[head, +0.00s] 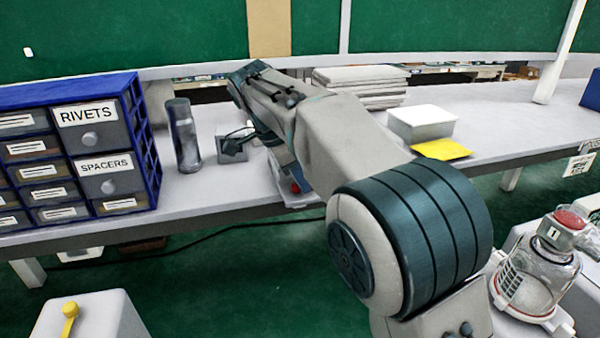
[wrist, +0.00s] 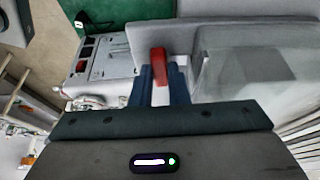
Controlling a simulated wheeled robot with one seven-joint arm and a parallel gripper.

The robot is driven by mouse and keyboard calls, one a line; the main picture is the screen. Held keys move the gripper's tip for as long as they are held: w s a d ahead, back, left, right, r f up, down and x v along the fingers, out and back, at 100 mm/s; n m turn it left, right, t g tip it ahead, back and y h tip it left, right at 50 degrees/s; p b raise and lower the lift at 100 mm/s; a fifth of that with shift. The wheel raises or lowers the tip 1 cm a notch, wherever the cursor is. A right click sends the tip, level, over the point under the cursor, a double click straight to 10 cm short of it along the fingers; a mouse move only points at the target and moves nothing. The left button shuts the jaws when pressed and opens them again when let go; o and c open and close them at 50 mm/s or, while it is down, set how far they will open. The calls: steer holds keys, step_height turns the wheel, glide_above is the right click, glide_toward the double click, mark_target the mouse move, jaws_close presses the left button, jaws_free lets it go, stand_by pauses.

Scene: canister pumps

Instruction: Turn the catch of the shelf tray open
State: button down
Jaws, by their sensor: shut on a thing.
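The catch (wrist: 158,62) is a red lever, seen in the wrist view between the two dark blue fingers of my gripper (wrist: 162,82). My gripper is shut on it. In the head view a small red part (head: 295,187) shows below my arm at the bench's front edge, beside a pale tray-like piece (head: 302,201). My arm hides most of the tray and the fingertips there. In the wrist view a pale grey wall (wrist: 225,33) runs behind the catch, and a clear, see-through body (wrist: 250,75) stands to its right.
A blue drawer cabinet (head: 145,140) and a dark grey cylinder (head: 185,135) stand on the bench left of my arm. A white box (head: 421,122) and a yellow packet (head: 441,149) lie to its right. A clear canister with a red top (head: 540,270) stands at lower right.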

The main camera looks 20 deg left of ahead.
stand_by(0.4)
steer(key=c, duration=1.4)
jaws_free()
